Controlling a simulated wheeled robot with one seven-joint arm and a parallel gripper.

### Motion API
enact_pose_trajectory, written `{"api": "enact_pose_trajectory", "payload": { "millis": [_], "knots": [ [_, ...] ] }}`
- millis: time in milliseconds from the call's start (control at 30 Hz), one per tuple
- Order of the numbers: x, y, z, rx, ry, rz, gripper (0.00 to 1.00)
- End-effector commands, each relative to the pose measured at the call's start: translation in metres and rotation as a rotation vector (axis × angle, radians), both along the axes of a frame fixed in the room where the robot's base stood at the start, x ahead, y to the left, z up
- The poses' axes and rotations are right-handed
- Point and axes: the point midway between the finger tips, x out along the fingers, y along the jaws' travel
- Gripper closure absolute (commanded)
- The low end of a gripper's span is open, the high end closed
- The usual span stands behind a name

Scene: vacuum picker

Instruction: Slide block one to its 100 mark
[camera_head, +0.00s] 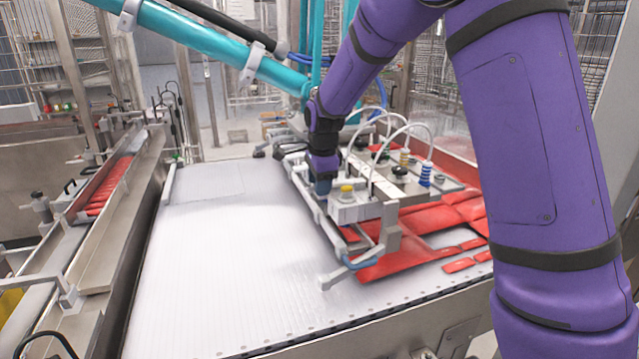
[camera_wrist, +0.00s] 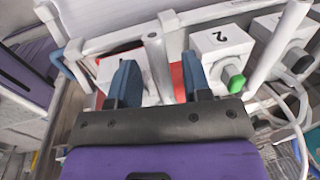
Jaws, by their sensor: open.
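A white block (camera_wrist: 108,72) is partly behind the left blue finger in the wrist view; its number is hidden. A white block marked 2 (camera_wrist: 222,42), with a green knob (camera_wrist: 233,77), is right of the fingers. My gripper (camera_wrist: 160,82) is open; a grey upright post (camera_wrist: 157,60) and some red show between its blue fingers. In the head view my gripper (camera_head: 322,186) points down at the picker frame's left side, beside a white block with a yellow knob (camera_head: 346,192). I cannot tell whether it touches a block. No scale or 100 mark is readable.
The picker frame (camera_head: 388,240) has rails, hoses and blue suction bellows (camera_head: 425,173). Red packs (camera_head: 415,220) lie under and beside it. The white conveyor surface (camera_head: 220,260) is clear on the left. A steel side channel (camera_head: 115,220) runs along the far left.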

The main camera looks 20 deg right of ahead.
Motion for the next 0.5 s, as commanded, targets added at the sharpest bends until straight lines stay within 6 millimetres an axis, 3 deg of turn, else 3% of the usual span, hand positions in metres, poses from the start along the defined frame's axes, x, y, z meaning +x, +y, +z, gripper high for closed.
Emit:
{"api": "enact_pose_trajectory", "payload": {
  "millis": [333, 500],
  "knots": [
    [0.0005, -0.0001, -0.0031, 0.0, 0.0, 0.0, 0.58],
    [0.0005, -0.0001, -0.003, 0.0, 0.0, 0.0, 0.97]
  ]
}}
